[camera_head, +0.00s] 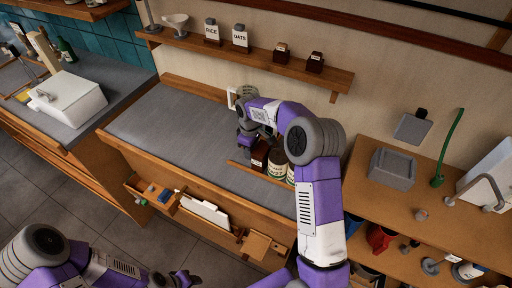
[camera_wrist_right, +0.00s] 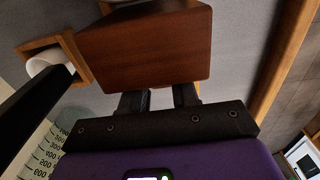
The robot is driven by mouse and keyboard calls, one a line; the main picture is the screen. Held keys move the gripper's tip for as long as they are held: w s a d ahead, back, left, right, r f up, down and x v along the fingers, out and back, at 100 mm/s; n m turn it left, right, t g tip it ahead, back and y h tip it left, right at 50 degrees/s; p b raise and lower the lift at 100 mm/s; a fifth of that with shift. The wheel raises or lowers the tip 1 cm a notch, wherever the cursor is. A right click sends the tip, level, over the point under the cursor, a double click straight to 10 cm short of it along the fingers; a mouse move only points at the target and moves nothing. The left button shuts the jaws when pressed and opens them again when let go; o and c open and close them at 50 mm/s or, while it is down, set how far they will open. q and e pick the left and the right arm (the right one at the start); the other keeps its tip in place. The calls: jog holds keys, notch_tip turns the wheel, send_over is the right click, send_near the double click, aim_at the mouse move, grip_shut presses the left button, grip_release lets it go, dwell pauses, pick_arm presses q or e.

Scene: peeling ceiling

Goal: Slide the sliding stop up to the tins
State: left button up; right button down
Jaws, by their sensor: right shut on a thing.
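The sliding stop, a dark red-brown wooden block (camera_head: 260,155), sits on the grey counter beside a low wooden rail (camera_head: 256,178). The tins (camera_head: 278,164) with pale labels stand just right of it, partly hidden behind my right arm. Any gap between block and tins is too small to tell. My right gripper (camera_head: 250,141) is down at the block. In the right wrist view the block (camera_wrist_right: 146,48) fills the top middle, and my right gripper (camera_wrist_right: 158,98) is shut on it. My left gripper (camera_head: 178,279) is low, in front of the counter, with its fingers apart and empty.
A wall shelf (camera_head: 250,58) holds jars above. The counter's left part is clear.

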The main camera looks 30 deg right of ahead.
jog(key=shift+s+d, duration=0.1)
jog(key=shift+s, duration=0.05)
jog(key=c, duration=0.8)
grip_release()
jog(key=shift+s+d, duration=0.1)
jog(key=shift+c, duration=0.2)
jog(key=shift+r, duration=0.1)
notch_tip(320, 180, up, 8)
jog(key=shift+f+p, duration=0.25)
jog(key=shift+p, duration=0.25)
